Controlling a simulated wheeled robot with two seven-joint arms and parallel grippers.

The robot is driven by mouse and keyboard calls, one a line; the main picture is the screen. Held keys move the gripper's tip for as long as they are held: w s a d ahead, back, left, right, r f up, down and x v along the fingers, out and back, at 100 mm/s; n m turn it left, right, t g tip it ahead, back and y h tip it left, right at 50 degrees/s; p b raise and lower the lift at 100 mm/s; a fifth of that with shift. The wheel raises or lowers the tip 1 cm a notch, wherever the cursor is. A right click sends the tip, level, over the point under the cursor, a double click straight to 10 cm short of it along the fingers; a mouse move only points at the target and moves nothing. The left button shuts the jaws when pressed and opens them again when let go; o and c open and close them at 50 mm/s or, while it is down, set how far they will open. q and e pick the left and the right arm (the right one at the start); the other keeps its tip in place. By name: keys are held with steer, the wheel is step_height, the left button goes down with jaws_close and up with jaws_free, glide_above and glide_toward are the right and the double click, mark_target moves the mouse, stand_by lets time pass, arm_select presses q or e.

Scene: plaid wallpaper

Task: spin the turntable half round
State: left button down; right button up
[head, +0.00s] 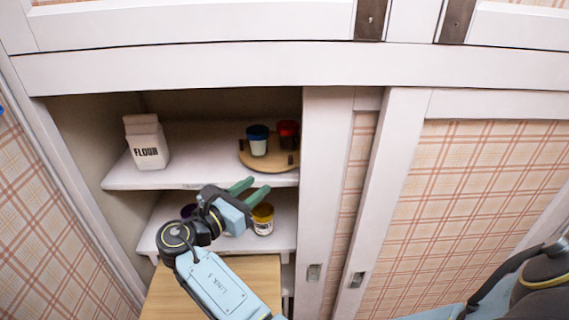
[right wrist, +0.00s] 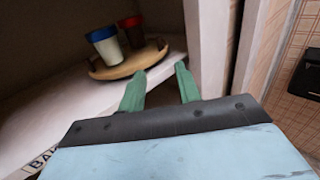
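The turntable (head: 268,163) is a round light-wood disc on the cupboard's upper shelf, at its right end. On it stand a white cup with a blue top (head: 258,141) and a dark red cup (head: 287,133). In the right wrist view the turntable (right wrist: 122,69) is beyond my fingers, with the blue-topped cup (right wrist: 105,47) and red cup (right wrist: 133,31) on its far side. My right gripper (head: 255,187) is open and empty, in front of the upper shelf's edge and below the turntable in the picture. Its green fingers look apart from the disc. My left gripper is not in view.
A FLOUR bag (head: 147,141) stands at the upper shelf's left. A yellow-labelled jar (head: 263,219) stands on the lower shelf, partly behind my gripper. The sliding door frame (head: 325,200) borders the opening close to the turntable's right. The upper shelf's middle is clear.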

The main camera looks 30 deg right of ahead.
mark_target(289, 162)
steer(key=p+x, duration=0.1)
steer(key=x, duration=1)
steer(key=shift+d+f+p, duration=0.1)
steer(key=shift+d+p, duration=0.15)
steer(key=shift+p, duration=0.1)
steer(key=shift+c, duration=0.2)
jaws_close()
